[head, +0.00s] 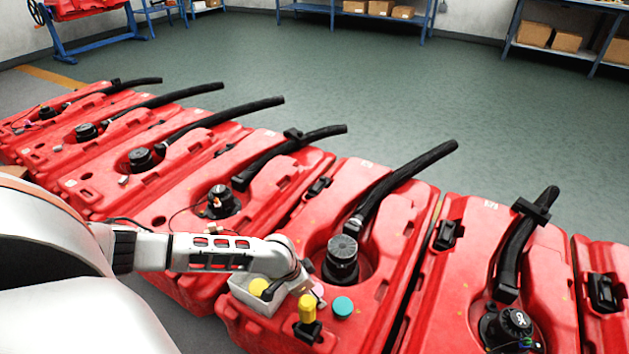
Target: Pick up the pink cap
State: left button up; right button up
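The pink cap (318,289) lies on the near end of a red tank (375,315), partly hidden. My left gripper (288,284) is just left of it, over the right edge of a white box (252,300). Its fingers are small and partly hidden here, so I cannot tell whether they are open or shut. A teal cap (343,307) sits to the right of the pink cap. A yellow cap (259,287) is in the white box. My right gripper is not in view.
A yellow piece (307,309) with a black part below it stands close in front of the pink cap. A black round lid (342,250) and a black hose (405,180) rise behind. More red tanks flank both sides. Shelves (565,35) stand far back beyond open floor.

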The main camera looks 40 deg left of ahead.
pick_arm(q)
jog(key=c, duration=0.5)
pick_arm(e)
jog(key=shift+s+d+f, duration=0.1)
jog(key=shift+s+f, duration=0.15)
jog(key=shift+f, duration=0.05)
